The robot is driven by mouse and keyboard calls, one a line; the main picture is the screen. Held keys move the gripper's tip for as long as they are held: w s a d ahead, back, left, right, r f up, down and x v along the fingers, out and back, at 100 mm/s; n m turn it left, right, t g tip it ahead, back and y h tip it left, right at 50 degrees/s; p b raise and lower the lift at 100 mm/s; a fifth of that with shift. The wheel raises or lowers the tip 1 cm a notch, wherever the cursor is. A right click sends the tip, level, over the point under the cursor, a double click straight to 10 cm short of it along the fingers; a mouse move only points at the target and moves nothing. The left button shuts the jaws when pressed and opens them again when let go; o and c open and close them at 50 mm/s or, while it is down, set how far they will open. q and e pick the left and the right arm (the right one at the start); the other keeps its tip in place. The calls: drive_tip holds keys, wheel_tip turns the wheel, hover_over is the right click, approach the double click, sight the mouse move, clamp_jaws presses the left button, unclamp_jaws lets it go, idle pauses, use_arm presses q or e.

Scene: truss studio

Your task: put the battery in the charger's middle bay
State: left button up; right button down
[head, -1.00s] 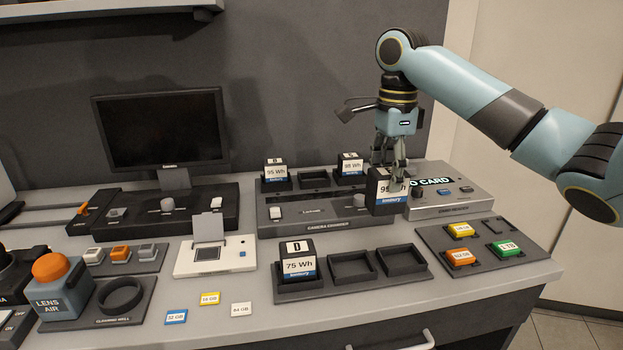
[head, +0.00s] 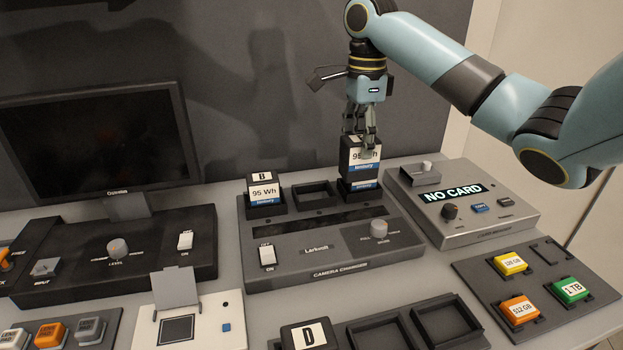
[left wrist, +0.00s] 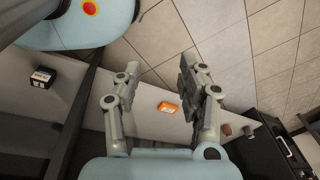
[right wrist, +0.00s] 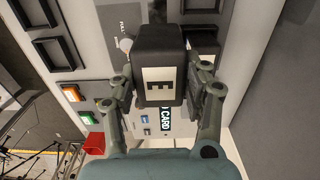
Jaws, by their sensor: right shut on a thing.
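My right gripper (head: 362,138) is shut on a dark battery (head: 356,165) with a white 95 Wh label; its face marked E (right wrist: 160,80) shows in the right wrist view. The held battery is upright above the right bay side of the charger (head: 325,245). Below it a blue-labelled battery (head: 364,186) shows in the right bay, mostly hidden. The charger's middle bay (head: 314,196) is empty. Battery B (head: 264,190) stands in the left bay. My left gripper (left wrist: 160,90) is open and empty, seen only in the left wrist view.
A card reader (head: 465,205) reading NO CARD stands right of the charger. A monitor (head: 95,135) is at the left. In front are a tray (head: 385,335) with battery D (head: 310,338) and a card tray (head: 500,285). The dark wall is close behind.

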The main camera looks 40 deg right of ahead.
drive_tip(key=w+a+f, duration=0.1)
drive_tip(key=w+f, duration=0.5)
drive_tip(key=w+a+f, duration=0.1)
drive_tip(key=w+f, duration=0.2)
drive_tip(key=w, duration=0.1)
drive_tip(key=shift+a, duration=0.35)
drive_tip(key=shift+f, duration=0.4)
use_arm(q)
drive_tip(key=shift+s+a, duration=0.15)
drive_tip(key=shift+s, duration=0.65)
use_arm(e)
drive_tip(key=shift+f, duration=0.15)
use_arm(q)
drive_tip(key=shift+a, duration=0.1)
use_arm(e)
drive_tip(key=c, duration=0.6)
unclamp_jaws()
use_arm(q)
drive_tip(key=shift+w+f+b, duration=0.15)
drive_tip(key=shift+f+b, duration=0.25)
use_arm(e)
wheel_tip(320, 180, up, 12)
drive_tip(key=shift+r, duration=0.1)
